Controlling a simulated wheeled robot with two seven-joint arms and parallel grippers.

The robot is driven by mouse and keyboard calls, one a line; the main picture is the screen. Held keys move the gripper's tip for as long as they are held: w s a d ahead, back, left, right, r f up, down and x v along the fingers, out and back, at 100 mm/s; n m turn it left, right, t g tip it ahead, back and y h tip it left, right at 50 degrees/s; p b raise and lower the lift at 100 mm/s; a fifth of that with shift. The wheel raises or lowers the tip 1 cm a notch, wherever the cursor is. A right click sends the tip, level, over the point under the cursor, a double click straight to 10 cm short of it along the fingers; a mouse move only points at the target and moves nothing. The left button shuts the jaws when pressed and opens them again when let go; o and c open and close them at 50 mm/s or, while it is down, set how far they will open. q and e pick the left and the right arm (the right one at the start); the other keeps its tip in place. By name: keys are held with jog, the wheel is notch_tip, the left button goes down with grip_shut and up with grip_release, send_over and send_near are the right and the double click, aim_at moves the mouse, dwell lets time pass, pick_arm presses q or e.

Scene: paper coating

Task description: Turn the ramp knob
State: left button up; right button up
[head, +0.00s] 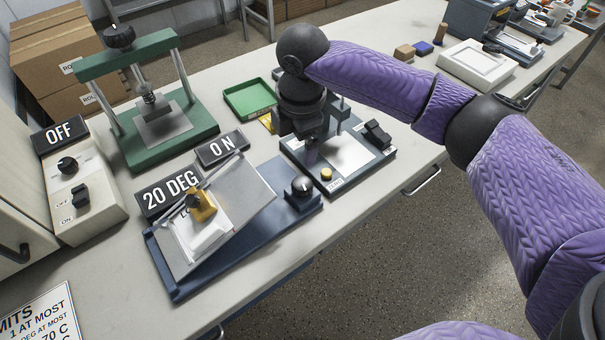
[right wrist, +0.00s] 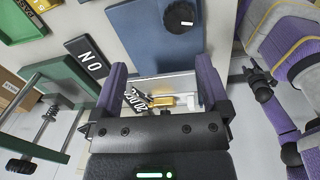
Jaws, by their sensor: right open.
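The ramp knob (head: 301,187) is a dark round knob with a silvery top at the right end of the blue ramp base (head: 176,288). The tilted metal ramp plate (head: 250,195) carries a white block with a yellow piece. In the right wrist view the knob (right wrist: 180,18) shows near the top edge, past the fingertips. My right gripper (head: 311,152) points down, open, above and behind the knob and apart from it. Its two purple fingers (right wrist: 162,80) show with nothing gripped between them.
A device with a brass button (head: 326,174) lies under my right gripper. A "20 DEG" sign (head: 169,193) and an "ON" sign (head: 222,149) stand behind the ramp. A green press (head: 175,135) and green tray (head: 250,97) stand farther back. The front table strip is clear.

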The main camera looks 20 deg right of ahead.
aim_at(303, 183)
jog(key=shift+s+d+f+g+b, duration=0.15)
jog(key=shift+s+f+g+b, duration=0.35)
jog(key=shift+s+f, duration=0.45)
jog(key=f+b, duration=0.2)
jog(key=f, duration=0.6)
jog(key=shift+w+f, duration=0.1)
jog(key=shift+w, duration=0.1)
